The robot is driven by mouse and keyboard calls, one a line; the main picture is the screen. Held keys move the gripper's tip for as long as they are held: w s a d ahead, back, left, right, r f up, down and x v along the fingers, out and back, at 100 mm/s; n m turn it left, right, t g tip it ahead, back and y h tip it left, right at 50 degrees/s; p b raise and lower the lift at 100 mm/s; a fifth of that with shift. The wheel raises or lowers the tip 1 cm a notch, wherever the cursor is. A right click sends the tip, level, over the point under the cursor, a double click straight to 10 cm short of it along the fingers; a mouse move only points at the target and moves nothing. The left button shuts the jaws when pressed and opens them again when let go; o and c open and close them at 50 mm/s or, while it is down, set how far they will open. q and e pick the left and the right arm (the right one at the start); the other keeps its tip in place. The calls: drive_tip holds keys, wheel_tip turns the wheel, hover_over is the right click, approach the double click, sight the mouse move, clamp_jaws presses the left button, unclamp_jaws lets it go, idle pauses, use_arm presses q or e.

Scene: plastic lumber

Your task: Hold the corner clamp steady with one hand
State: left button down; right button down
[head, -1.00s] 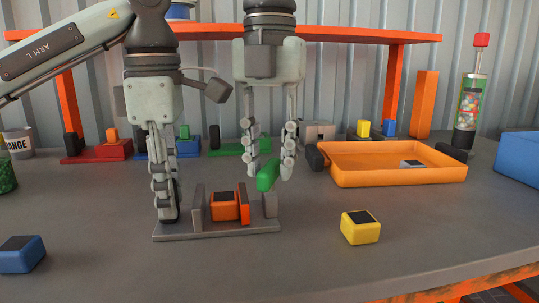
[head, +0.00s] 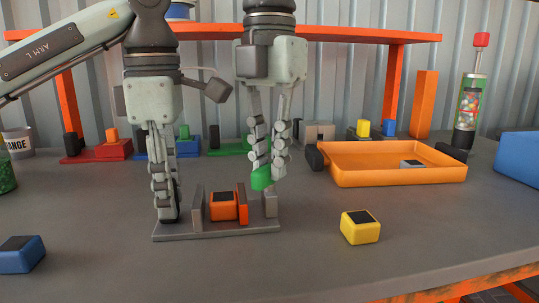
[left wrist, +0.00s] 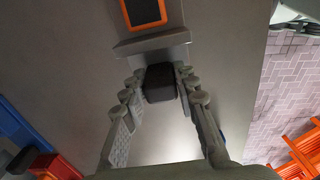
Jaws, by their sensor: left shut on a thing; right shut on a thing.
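An orange block with a dark top (head: 223,206) and a thin orange plate (head: 242,204) stand between the uprights. My left gripper (head: 168,212) is at the clamp's left end, shut on its dark grip block, which shows between the fingers in the left wrist view (left wrist: 160,84). My right gripper (head: 266,182) is shut on a green piece (head: 261,179) above the clamp's right end. The fingers partly cover the green piece and the right upright.
A yellow block (head: 360,227) lies right of the clamp and a blue block (head: 20,255) at the front left. An orange tray (head: 400,179) holding a small grey block stands at the back right. Coloured fixtures line the back. The table front is mostly clear.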

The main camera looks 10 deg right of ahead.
drive_tip(key=m, duration=1.2)
drive_tip(key=shift+s+a+m, duration=0.15)
drive_tip(key=shift+a+m, duration=0.05)
drive_tip(key=shift+m, duration=1)
drive_tip(key=shift+d+m, duration=0.1)
drive_tip(key=shift+m, duration=0.3)
use_arm(q)
drive_tip(key=shift+d, duration=0.1)
use_arm(e)
drive_tip(key=c, duration=1.5)
unclamp_jaws()
drive_tip(key=shift+d, duration=0.1)
